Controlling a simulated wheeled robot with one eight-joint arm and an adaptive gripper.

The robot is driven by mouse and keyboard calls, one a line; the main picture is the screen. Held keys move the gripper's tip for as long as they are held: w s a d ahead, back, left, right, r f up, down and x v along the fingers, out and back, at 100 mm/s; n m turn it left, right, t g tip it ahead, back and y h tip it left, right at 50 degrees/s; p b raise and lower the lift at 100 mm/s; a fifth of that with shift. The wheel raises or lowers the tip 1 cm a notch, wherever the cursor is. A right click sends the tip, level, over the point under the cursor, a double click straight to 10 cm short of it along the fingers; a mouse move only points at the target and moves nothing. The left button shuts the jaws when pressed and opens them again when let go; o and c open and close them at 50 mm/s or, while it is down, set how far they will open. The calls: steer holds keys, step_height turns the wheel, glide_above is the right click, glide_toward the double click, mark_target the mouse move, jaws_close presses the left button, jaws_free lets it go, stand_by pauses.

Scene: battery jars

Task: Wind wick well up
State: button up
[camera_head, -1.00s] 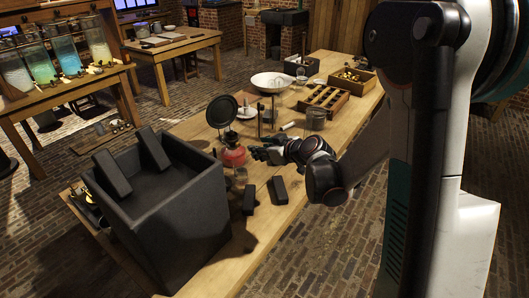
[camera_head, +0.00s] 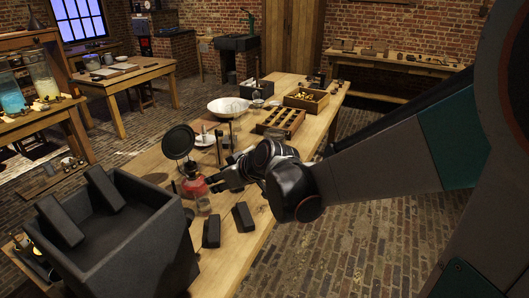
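A small lamp with a red body (camera_head: 195,186) stands on the long wooden bench. A round dark disc (camera_head: 178,142) rises on its upper left side. The wick and its winding knob are too small to make out. My gripper (camera_head: 213,184) is just to the right of the red body, with its dark fingers pointing left towards it. I cannot tell whether the fingers touch the lamp or whether they are open or shut.
A large black box (camera_head: 150,235) with two dark blocks on it stands at front left. Two dark blocks lie on the bench (camera_head: 228,262) near the lamp. Behind are a white bowl (camera_head: 229,107), a slotted wooden tray (camera_head: 280,121) and a wooden box (camera_head: 306,99).

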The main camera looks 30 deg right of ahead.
steer(key=shift+s+a+r+h, duration=0.1)
steer(key=shift+s+r+h, duration=0.1)
steer(key=shift+s, duration=0.6)
steer(key=shift+s+a+r+h, duration=0.1)
steer(key=shift+s+r, duration=0.1)
steer(key=shift+s, duration=0.55)
steer(key=shift+w+g, duration=0.1)
steer(key=shift+g, duration=0.2)
steer(key=t+y+p, duration=0.2)
steer(key=t+p, duration=0.1)
glide_toward(199, 174)
steer(key=shift+m, duration=0.3)
steer(key=b+x, duration=0.4)
steer(key=x, duration=0.4)
steer(key=shift+a, duration=0.1)
jaws_close()
